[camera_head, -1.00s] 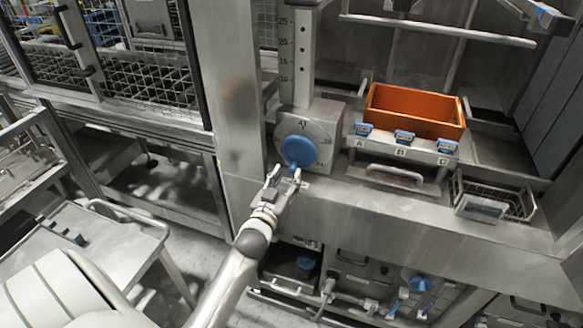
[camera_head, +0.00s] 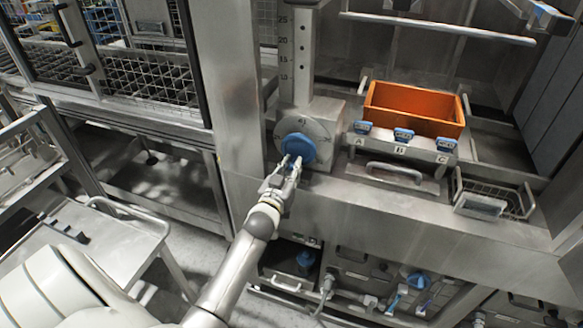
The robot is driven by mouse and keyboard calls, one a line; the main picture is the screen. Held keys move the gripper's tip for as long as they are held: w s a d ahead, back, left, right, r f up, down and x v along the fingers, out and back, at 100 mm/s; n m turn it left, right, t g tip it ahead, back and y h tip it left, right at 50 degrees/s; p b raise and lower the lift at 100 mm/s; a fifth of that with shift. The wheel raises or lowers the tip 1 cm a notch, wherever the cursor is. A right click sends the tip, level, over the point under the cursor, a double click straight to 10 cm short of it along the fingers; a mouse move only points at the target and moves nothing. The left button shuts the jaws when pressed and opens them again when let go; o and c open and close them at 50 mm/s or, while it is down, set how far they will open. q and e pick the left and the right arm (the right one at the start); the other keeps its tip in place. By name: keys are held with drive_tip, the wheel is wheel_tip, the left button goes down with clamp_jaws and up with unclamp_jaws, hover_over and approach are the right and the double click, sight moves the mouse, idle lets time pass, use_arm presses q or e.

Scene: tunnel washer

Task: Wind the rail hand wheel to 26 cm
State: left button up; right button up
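The blue hand wheel (camera_head: 299,149) sits on a round dial plate (camera_head: 322,128) on the front of a grey metal box. Above it stands a vertical rail scale (camera_head: 297,50) with printed numbers, of which 25, 20 and 15 can be made out. The rail's exact reading cannot be told. My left gripper (camera_head: 291,162) is at the lower front edge of the wheel, with its two fingers close together. Whether they are shut on the wheel's grip or only touch it cannot be told. My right gripper is not in view.
An orange crate (camera_head: 413,109) stands to the right, behind blue clips labelled A, B and C. A wire basket (camera_head: 493,198) is at the far right. A steel post (camera_head: 232,90) stands left of the wheel. A metal cart (camera_head: 105,240) is at the lower left.

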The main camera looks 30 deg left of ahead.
use_arm(q)
clamp_jaws()
drive_tip(key=shift+a+m, duration=0.1)
drive_tip(key=shift+m, duration=0.4)
drive_tip(key=shift+r, duration=0.1)
drive_tip(key=shift+a+r+m, duration=0.2)
drive_tip(key=shift+a+m, duration=0.15)
drive_tip(key=shift+m, duration=0.55)
drive_tip(key=o, duration=0.8)
unclamp_jaws()
drive_tip(key=shift+s+a, duration=0.1)
drive_tip(key=shift+d+f, duration=0.1)
drive_tip(key=shift+d, duration=0.1)
